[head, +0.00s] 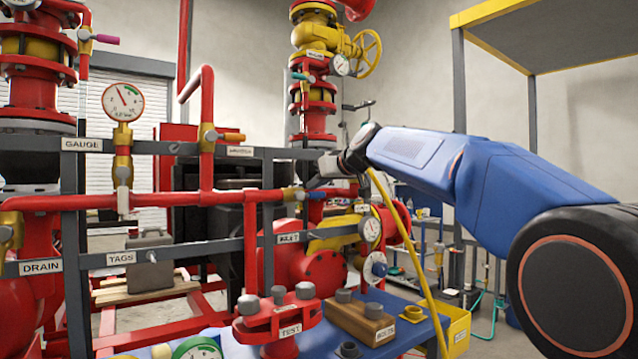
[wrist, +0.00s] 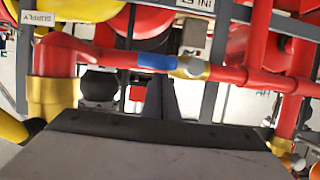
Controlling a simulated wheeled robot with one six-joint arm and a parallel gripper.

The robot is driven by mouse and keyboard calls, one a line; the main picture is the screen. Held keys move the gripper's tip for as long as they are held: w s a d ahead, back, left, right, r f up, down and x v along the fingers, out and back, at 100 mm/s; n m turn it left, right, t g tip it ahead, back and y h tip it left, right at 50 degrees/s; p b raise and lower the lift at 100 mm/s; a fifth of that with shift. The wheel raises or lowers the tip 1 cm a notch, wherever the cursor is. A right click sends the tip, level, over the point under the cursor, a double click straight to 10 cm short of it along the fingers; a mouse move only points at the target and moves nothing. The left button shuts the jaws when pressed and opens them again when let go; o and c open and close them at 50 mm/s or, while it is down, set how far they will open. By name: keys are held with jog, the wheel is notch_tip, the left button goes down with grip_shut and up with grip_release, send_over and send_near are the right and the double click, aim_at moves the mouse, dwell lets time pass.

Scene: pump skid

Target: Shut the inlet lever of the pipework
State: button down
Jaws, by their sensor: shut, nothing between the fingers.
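The inlet lever has a blue handle (head: 309,195) on a brass valve body (head: 288,195) in the horizontal red pipe. The handle points right, in line with the pipe. A white label just below appears to read INLET (head: 288,238). In the wrist view, which looks upside down, the blue handle (wrist: 157,62) lies along the red pipe beside its brass valve (wrist: 193,67). My gripper (head: 316,183) is shut and empty, close above the handle's right end; I cannot tell whether it touches. In the wrist view my gripper (wrist: 160,118) fills the bottom, its fingers not clearly separable.
An orange lever (head: 231,137) stands above left on another red pipe. A pressure gauge (head: 123,102) is farther left. Grey rails (head: 225,243) run across below the pipe. A red flange with bolts (head: 278,318) and a wooden block (head: 361,318) are below. A yellow hose (head: 412,262) hangs at right.

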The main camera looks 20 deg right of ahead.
aim_at(319, 196)
jog(key=shift+w+d+f, duration=0.1)
jog(key=shift+d+f, duration=0.3)
jog(key=shift+f, duration=0.3)
jog(key=shift+d+f, duration=0.15)
jog(key=shift+f, duration=1.45)
jog(key=a+f, duration=0.1)
jog(key=f, duration=0.1)
jog(key=s+a+f, duration=0.1)
jog(key=a+f, duration=0.1)
jog(key=shift+a+f, duration=0.1)
jog(key=shift+f, duration=0.15)
jog(key=shift+w+d, duration=0.1)
jog(key=shift+d, duration=0.4)
jog(key=v, duration=0.9)
